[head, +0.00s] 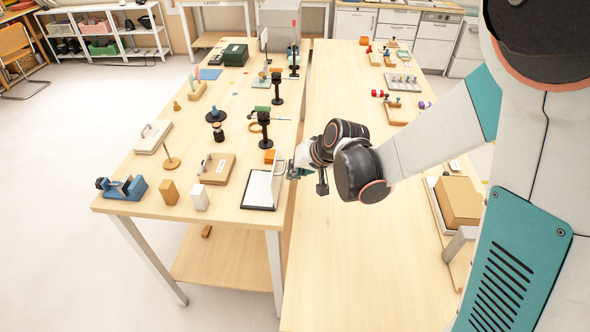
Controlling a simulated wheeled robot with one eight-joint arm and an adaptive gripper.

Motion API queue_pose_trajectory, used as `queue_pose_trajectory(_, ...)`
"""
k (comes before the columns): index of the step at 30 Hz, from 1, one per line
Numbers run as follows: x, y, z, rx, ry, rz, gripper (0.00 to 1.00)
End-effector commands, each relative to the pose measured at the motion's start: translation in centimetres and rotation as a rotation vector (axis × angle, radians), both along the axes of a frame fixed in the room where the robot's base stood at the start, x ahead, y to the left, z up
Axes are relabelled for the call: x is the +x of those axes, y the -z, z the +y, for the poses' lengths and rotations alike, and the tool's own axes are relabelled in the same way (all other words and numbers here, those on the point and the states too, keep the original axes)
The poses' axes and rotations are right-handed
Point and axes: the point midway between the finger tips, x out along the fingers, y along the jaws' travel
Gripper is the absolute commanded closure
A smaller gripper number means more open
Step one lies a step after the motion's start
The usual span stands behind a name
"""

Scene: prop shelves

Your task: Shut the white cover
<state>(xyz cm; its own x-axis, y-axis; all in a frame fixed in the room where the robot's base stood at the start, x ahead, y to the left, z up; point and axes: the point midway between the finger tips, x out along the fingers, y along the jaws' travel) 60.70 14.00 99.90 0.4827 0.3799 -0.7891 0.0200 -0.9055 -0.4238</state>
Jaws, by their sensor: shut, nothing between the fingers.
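A shallow dark-edged case (258,190) with a pale inside lies near the front right corner of the left table. A white cover (278,183) with a handle stands raised along its right side, seen nearly edge-on, so its exact tilt is hard to tell. My gripper (294,173) is at the right of this cover, above the gap between the tables. It is shut and holds nothing. It is small and partly hidden by my wrist, and I cannot tell whether it touches the cover.
A wooden box (217,168), a white block (199,197) and a wooden block (169,191) stand left of the case. Black stands (266,130) rise behind it. A white handled panel (153,137) lies farther left.

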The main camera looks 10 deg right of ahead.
Motion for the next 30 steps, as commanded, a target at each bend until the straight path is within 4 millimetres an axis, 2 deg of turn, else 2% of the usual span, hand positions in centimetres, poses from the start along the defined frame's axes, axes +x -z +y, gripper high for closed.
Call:
queue_pose_trajectory(18,0.3,-0.7,1.6,-0.136,-0.003,0.027,1.0)
queue_pose_trajectory(30,1.0,-1.2,5.5,-0.456,-0.006,0.087,1.0)
